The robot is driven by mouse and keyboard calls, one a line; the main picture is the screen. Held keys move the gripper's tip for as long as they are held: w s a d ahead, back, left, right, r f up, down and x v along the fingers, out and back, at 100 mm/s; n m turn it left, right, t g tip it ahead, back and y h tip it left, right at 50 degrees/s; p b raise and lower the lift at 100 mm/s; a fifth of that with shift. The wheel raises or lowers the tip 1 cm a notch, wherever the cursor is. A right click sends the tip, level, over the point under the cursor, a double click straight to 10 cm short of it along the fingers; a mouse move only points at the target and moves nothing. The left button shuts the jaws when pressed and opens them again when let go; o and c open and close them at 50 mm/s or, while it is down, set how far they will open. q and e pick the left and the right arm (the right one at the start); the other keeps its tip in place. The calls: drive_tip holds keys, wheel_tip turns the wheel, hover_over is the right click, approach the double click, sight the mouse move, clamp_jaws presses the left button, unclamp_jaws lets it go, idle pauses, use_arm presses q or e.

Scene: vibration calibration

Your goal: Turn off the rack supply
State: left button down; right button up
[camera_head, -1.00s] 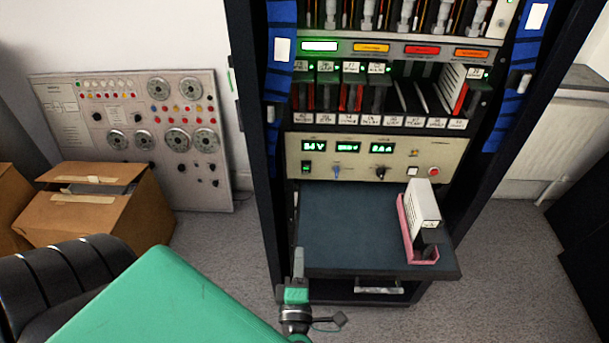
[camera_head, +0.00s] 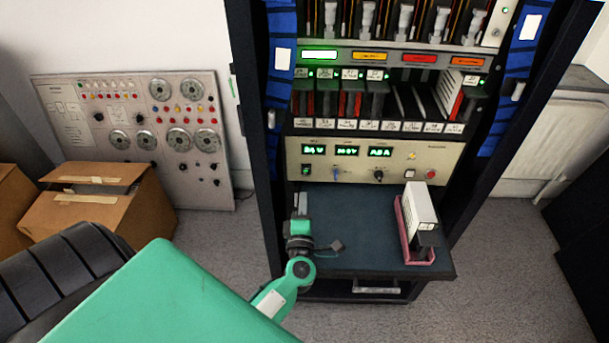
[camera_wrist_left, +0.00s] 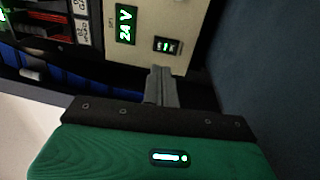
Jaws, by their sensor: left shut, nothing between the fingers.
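The rack supply (camera_head: 425,165) is a beige panel in the rack. Its three displays are lit green. The left one reads 24 V, also legible in the left wrist view (camera_wrist_left: 125,24). A small black rocker switch (camera_head: 305,170) with a green light sits at the panel's lower left; it also shows in the left wrist view (camera_wrist_left: 167,46). My left gripper (camera_head: 301,200) is shut and empty, just below the switch and apart from it in the head view. In the left wrist view its fingers (camera_wrist_left: 160,74) point toward the switch. My right gripper is out of view.
A pull-out shelf (camera_head: 355,235) lies below the panel and holds a pink tray (camera_head: 404,240) with a white module (camera_head: 420,208) at its right. Module slots sit above the panel. A red button (camera_head: 431,174) is at the panel's right.

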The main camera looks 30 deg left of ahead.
sight(305, 169)
use_arm(q)
drive_tip(key=p+x, duration=0.1)
drive_tip(key=x, duration=0.5)
drive_tip(key=shift+w+a+r, duration=0.1)
drive_tip(key=shift+w+r, duration=0.05)
drive_tip(key=shift+w, duration=0.05)
drive_tip(key=shift+x, duration=0.85)
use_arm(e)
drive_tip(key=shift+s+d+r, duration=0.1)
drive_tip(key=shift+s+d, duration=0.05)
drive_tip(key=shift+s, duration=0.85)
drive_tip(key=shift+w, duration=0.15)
